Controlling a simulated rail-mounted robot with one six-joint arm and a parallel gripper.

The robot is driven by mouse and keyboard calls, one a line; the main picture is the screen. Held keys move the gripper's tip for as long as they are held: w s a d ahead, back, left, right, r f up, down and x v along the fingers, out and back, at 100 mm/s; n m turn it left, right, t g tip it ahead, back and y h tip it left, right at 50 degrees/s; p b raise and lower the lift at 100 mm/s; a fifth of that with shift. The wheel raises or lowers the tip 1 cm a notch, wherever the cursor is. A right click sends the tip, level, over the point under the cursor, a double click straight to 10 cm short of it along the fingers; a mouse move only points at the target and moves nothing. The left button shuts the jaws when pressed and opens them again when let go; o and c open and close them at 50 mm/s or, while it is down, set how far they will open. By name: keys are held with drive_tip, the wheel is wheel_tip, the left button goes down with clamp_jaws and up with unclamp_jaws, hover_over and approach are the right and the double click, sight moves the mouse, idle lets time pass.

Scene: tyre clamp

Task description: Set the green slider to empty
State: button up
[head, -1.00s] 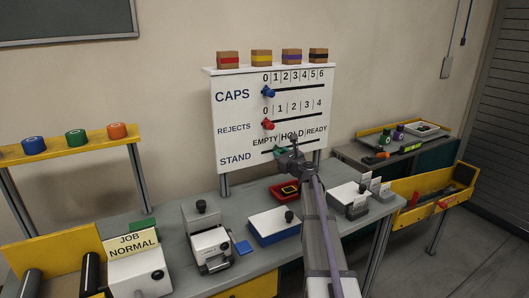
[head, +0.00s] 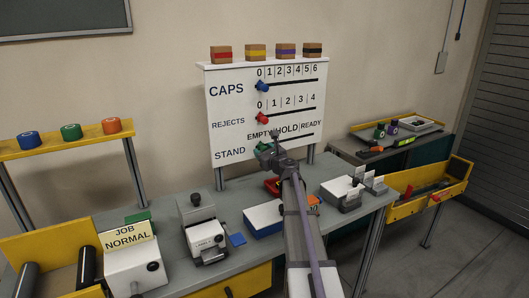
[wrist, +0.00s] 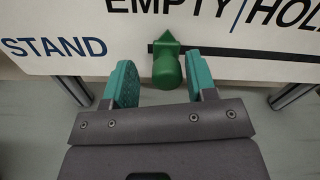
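The green slider (wrist: 167,68) sits on the STAND row's black track, with its pointer under the word EMPTY in the wrist view. It also shows in the head view (head: 262,147), partly hidden by my gripper. My gripper (wrist: 160,76) has its two teal fingers on either side of the green knob. The right finger is against or very close to the knob's right side. A gap shows between the left finger and the knob, so the gripper is open around it. The white board (head: 225,110) carries EMPTY, HOLD and READY above this track.
The blue slider (head: 263,86) and the red slider (head: 262,118) sit at the left ends of the tracks above. Several striped blocks line the board's top. The workbench (head: 180,275) below holds boxes and a JOB NORMAL sign (head: 130,237).

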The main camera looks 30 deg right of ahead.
drive_tip(key=s, duration=1)
drive_tip(key=shift+s+a, duration=0.35)
drive_tip(key=shift+s, duration=0.05)
